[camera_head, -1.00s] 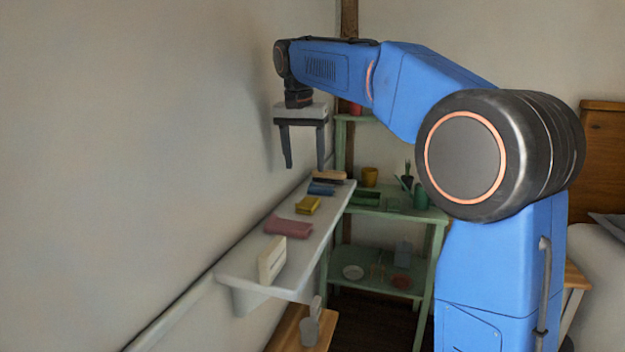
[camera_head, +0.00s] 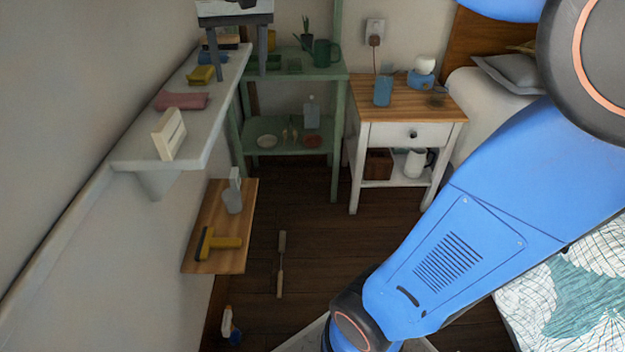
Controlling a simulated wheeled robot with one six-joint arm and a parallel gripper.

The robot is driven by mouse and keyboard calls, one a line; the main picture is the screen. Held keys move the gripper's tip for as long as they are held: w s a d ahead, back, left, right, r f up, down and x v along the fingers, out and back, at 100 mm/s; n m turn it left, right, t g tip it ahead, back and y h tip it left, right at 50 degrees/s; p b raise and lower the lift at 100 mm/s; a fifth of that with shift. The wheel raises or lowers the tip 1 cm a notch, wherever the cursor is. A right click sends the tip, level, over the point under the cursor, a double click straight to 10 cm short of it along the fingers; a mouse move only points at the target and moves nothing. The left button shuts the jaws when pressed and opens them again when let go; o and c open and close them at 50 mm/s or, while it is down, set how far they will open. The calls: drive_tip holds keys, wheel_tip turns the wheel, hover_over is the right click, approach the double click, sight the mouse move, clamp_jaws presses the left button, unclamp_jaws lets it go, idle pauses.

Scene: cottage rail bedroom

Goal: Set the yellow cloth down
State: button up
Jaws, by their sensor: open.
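The yellow cloth (camera_head: 201,75) lies folded on the white wall shelf (camera_head: 190,120), between a pink cloth (camera_head: 181,101) and a blue cloth (camera_head: 212,57). My gripper (camera_head: 240,77) is at the top of the view, fingers pointing down, open with nothing between them. It appears to the right of the yellow cloth and apart from it. Its height above the shelf is hard to tell.
A white block (camera_head: 168,134) stands at the shelf's near end. A green rack (camera_head: 300,75) with a watering can (camera_head: 326,52) stands behind. A nightstand (camera_head: 405,97) stands right.

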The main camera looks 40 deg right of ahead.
drive_tip(key=s+d+f+n+t, duration=0.1)
drive_tip(key=s+f, duration=0.9)
drive_tip(key=s, duration=0.1)
drive_tip(key=s+d+f+n, duration=0.2)
drive_tip(key=s+f, duration=0.8)
drive_tip(key=shift+s+f+n+t+y, duration=0.3)
drive_tip(key=shift+s+f+t, duration=0.05)
drive_tip(key=shift+t, duration=0.05)
